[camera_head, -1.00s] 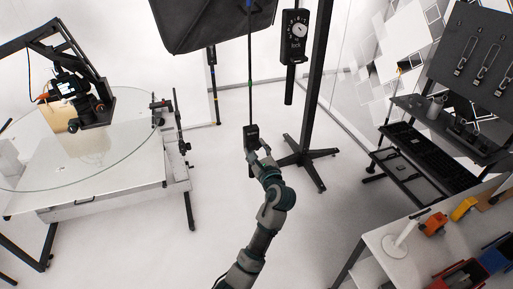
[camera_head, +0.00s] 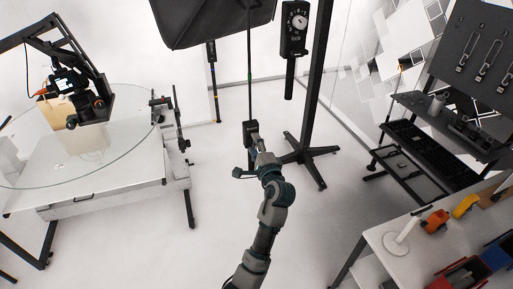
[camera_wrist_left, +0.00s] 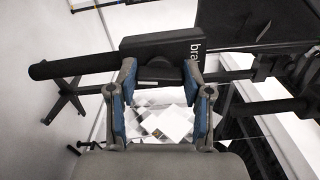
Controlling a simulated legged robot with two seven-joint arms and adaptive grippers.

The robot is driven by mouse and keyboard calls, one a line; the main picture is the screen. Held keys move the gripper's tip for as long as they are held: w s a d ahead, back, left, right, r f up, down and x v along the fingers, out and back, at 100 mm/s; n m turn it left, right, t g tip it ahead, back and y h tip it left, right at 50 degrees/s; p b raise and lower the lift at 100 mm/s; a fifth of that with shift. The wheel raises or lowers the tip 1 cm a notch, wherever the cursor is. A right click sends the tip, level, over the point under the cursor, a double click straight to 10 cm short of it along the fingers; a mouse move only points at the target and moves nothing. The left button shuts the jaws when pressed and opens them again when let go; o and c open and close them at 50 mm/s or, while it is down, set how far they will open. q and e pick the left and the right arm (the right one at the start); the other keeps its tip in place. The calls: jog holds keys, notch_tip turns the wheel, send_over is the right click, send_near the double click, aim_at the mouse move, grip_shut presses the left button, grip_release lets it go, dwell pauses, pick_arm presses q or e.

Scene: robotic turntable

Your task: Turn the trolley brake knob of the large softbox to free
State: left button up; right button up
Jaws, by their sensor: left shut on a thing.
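The large softbox (camera_head: 215,22) is a dark panel at the top of the head view. A thin dark pole runs down from it to a small black brake box (camera_head: 250,129). In the wrist view this box (camera_wrist_left: 150,46) carries white lettering starting "bra", and a thick black bar sticks out to its left. My left gripper (camera_head: 254,143) is at the front of the box. In the wrist view its two fingers (camera_wrist_left: 160,72) are closed around a dark round knob (camera_wrist_left: 162,70) on the box face. The knob's pointer is hidden. My right gripper is out of view.
A black box with a white dial (camera_head: 299,21) hangs beside a tall black stand (camera_head: 319,80) right of the pole. A glass turntable (camera_head: 130,150) is at the left, a worktable (camera_head: 385,245) at lower right. Open floor lies between them.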

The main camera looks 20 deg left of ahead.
pick_arm(q)
jog(key=shift+n+b, duration=0.3)
jog(key=shift+n, duration=0.6)
jog(key=shift+f, duration=0.15)
